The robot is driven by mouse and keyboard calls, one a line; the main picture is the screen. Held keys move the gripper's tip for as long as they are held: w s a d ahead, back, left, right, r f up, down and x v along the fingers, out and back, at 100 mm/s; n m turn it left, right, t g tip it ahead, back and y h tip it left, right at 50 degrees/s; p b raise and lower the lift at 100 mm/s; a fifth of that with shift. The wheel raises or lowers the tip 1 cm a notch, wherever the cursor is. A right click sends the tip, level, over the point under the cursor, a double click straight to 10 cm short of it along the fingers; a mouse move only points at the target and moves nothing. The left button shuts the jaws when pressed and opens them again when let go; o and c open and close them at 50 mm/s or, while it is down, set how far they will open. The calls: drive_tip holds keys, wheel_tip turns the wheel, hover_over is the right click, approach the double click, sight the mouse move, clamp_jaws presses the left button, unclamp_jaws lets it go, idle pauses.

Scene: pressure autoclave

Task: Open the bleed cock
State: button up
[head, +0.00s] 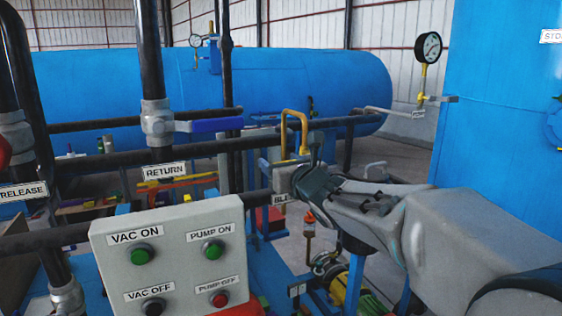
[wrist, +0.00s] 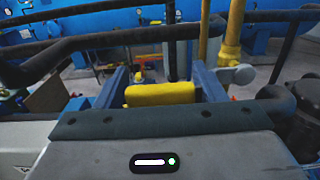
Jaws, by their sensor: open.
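The bleed cock is mostly hidden behind my gripper in the head view. A yellow handle (wrist: 160,93), which looks like the cock's lever, lies between my two fingers in the wrist view. My gripper (wrist: 160,78) is open, with one finger on each side of the handle. I cannot tell whether either finger touches it. In the head view my gripper (head: 296,177) is at the dark horizontal pipe, just below a bent yellow pipe (head: 302,128).
A grey control box (head: 172,262) with green, black and red buttons stands at front left. A blue-handled valve (head: 208,126) sits on the RETURN pipe at left. A pressure gauge (head: 428,47) and a blue vessel (head: 500,120) are at right. Dark pipes run around my gripper.

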drive_tip(key=shift+r, duration=0.1)
drive_tip(key=c, duration=1.1)
